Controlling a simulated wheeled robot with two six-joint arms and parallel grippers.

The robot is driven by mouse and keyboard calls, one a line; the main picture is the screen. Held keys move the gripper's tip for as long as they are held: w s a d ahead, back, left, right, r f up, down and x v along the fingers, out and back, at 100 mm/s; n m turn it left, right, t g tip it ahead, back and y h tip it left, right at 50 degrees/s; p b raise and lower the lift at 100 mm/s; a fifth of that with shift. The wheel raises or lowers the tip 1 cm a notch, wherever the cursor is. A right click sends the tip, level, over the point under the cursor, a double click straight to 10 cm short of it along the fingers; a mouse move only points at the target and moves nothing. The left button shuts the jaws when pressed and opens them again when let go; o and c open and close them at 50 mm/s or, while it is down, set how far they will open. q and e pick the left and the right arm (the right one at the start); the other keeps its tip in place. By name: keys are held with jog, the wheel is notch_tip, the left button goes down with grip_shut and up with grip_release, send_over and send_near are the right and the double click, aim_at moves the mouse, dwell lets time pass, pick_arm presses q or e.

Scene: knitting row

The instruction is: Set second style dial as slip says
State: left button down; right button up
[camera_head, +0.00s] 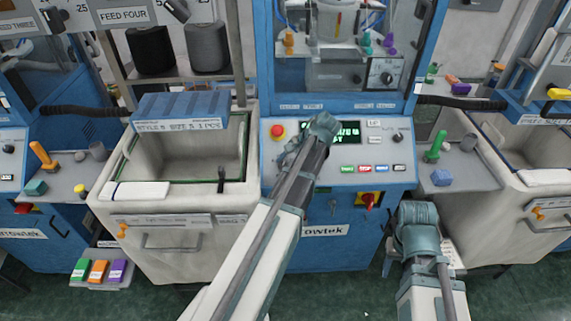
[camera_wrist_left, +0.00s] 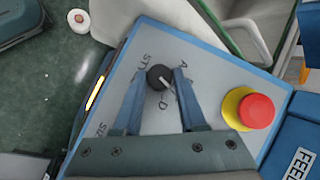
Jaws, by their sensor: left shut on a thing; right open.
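The style dial, a black knob (camera_wrist_left: 157,76) with a pale pointer, shows in the left wrist view on a grey panel (camera_wrist_left: 150,52). Letters including A, C and D surround it, partly hidden by a finger. The pointer slants down-right, toward the D and C side. My left gripper (camera_wrist_left: 160,80) is shut on the knob, one finger each side. In the head view my left gripper (camera_head: 310,140) hides the dial on the middle machine's panel. A label (camera_head: 180,125) on the blue lid reads roughly "STYLE … SIZE … PCS"; its letters are too small. My right gripper (camera_head: 418,225) is open and empty, low at right.
A red stop button (camera_wrist_left: 256,111) on a yellow base sits beside the dial; in the head view it is left of my left gripper (camera_head: 277,131). A lit display (camera_head: 345,132), small buttons (camera_head: 365,168) and another knob (camera_head: 398,138) are to the right. An open bin (camera_head: 130,200) stands left.

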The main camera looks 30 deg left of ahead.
pick_arm(q)
jog(key=shift+d, duration=0.1)
dwell(0.3)
jog(key=shift+c, duration=2.3)
grip_release()
jog(key=s+p+v, duration=0.1)
jog(key=p+v, duration=1)
jog(key=v, duration=0.2)
jog(key=shift+w+d+r+p, duration=0.15)
jog(key=shift+w+r+p, duration=0.2)
jog(key=shift+w, duration=0.1)
